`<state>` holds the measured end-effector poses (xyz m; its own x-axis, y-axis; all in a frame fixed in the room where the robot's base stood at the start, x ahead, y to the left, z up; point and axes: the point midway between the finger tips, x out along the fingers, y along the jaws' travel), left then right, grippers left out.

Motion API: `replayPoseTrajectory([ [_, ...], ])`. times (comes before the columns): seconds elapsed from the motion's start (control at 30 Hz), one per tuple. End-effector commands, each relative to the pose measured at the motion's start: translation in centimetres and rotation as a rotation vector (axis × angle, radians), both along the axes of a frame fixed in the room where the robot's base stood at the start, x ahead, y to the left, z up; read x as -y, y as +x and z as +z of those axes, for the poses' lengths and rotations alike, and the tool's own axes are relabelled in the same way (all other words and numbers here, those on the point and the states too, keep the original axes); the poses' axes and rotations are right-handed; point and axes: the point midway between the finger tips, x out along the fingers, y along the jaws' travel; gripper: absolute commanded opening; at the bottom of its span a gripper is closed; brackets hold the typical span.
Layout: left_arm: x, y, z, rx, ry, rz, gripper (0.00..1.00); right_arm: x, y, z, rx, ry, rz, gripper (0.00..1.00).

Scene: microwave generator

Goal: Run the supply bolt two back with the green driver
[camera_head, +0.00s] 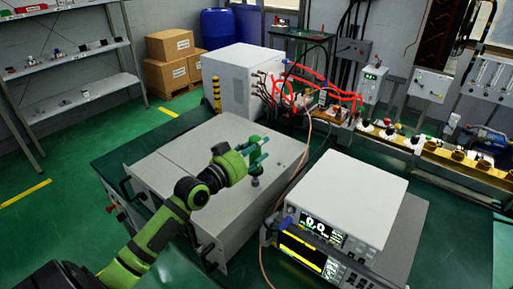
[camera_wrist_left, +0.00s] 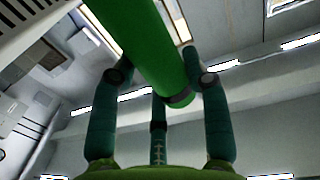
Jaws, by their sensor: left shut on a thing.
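My left gripper (camera_head: 257,152), in teal and green, hangs above the top of the large grey cabinet (camera_head: 190,165) in the head view. It is shut on the green driver (camera_head: 254,141). In the left wrist view, the thick green driver (camera_wrist_left: 152,50) slants between the gripper's fingers (camera_wrist_left: 165,100), with a dark ring at its near end. A small dark knob-like piece (camera_head: 255,181) shows just below the gripper; I cannot tell whether it is the driver's tip or a fitting on the cabinet. I cannot make out supply bolt two. My right gripper is not in view.
A white instrument (camera_head: 350,195) with a lit display stands on the bench to the right. A copper-coloured cable (camera_head: 304,150) runs between it and the cabinet. Behind stand a white box (camera_head: 232,82) and red cables (camera_head: 345,97). Most of the cabinet top is clear.

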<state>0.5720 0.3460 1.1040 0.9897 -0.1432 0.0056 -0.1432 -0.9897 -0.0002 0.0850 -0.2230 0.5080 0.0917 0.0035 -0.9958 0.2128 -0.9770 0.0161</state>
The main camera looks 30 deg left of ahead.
Motion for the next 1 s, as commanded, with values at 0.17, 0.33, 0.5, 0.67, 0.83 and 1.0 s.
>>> replayPoseTrajectory([
  [0.17, 0.2, -0.1, 1.1, -0.014, -0.004, -0.004, 0.07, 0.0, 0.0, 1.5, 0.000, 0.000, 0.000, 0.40],
  [0.33, 0.1, 0.0, 2.6, -0.005, -0.002, -0.003, 0.07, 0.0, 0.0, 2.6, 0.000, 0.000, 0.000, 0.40],
  [0.5, 0.0, 0.0, 3.9, -0.001, 0.000, -0.002, 0.07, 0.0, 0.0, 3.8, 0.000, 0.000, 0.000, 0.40],
  [0.67, 0.0, 0.0, 5.1, 0.001, 0.000, -0.001, 0.07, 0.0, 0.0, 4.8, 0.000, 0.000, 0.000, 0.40],
  [0.83, 0.0, 0.0, 6.3, 0.002, 0.000, -0.001, 0.07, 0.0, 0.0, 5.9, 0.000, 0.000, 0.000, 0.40],
  [1.0, 0.0, 0.0, 7.5, 0.003, 0.002, -0.001, 0.07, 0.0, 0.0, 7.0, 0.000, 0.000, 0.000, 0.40],
])
